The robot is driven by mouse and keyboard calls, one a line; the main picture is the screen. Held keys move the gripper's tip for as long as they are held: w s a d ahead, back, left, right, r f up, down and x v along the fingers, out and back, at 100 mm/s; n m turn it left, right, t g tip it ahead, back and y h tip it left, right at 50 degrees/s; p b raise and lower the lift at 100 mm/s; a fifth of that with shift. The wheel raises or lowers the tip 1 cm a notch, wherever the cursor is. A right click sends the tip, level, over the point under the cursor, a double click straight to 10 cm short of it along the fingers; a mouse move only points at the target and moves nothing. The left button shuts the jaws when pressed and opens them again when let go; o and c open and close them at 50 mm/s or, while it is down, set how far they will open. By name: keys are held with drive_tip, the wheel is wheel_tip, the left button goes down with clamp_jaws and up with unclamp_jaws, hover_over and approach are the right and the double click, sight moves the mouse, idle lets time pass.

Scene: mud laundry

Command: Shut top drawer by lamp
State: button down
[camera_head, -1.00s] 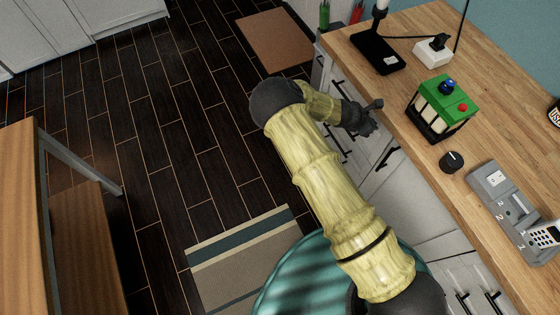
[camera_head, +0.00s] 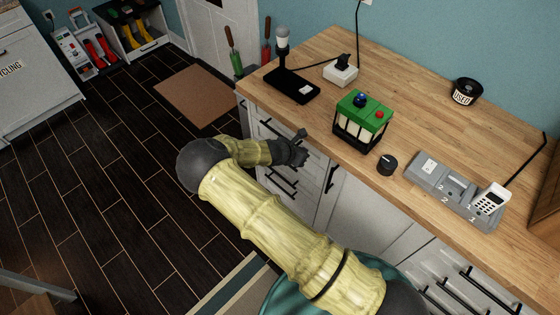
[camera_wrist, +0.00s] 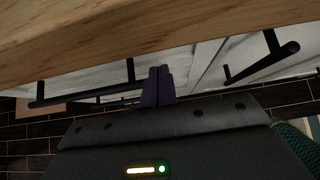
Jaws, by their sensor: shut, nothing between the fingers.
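The lamp (camera_head: 282,68) stands on a black base at the left end of the wooden counter. Below it is a white drawer unit with black bar handles, its top drawer (camera_head: 262,122) just under the counter edge. My gripper (camera_head: 302,135) is shut and empty, in front of the drawer unit near its right side and close to the counter edge. In the wrist view, its fingertips (camera_wrist: 158,75) are together beside the right end of the top drawer's handle (camera_wrist: 85,98). I cannot tell whether they touch the drawer front. No clear gap shows above the drawer, but my arm partly hides it.
The counter (camera_head: 330,120) overhangs just above my gripper. A cupboard handle (camera_head: 331,178) sticks out to its right and also shows in the wrist view (camera_wrist: 262,65). A green box (camera_head: 362,115) and a black knob (camera_head: 387,164) stand on the counter.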

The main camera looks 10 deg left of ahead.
drive_tip(key=s+f+b+v, duration=0.1)
drive_tip(key=v, duration=1)
drive_tip(key=shift+s+a+r, duration=0.15)
drive_tip(key=shift+s+a, duration=0.15)
drive_tip(key=shift+w, duration=0.25)
drive_tip(key=s+d+r+m+g+y, duration=0.1)
drive_tip(key=s+d+r+m+g, duration=0.2)
drive_tip(key=d+m, duration=0.4)
drive_tip(key=s+d+r+m+g+y, duration=0.1)
drive_tip(key=s+d+r+m+g, duration=0.15)
drive_tip(key=d+m, duration=0.35)
drive_tip(key=s+d+r+m+y, duration=0.3)
drive_tip(key=s+d+r+m, duration=0.5)
drive_tip(key=s+r+m, duration=0.4)
drive_tip(key=m, duration=0.3)
drive_tip(key=shift+s+d+r+m+y, duration=0.2)
drive_tip(key=shift+m+y, duration=0.2)
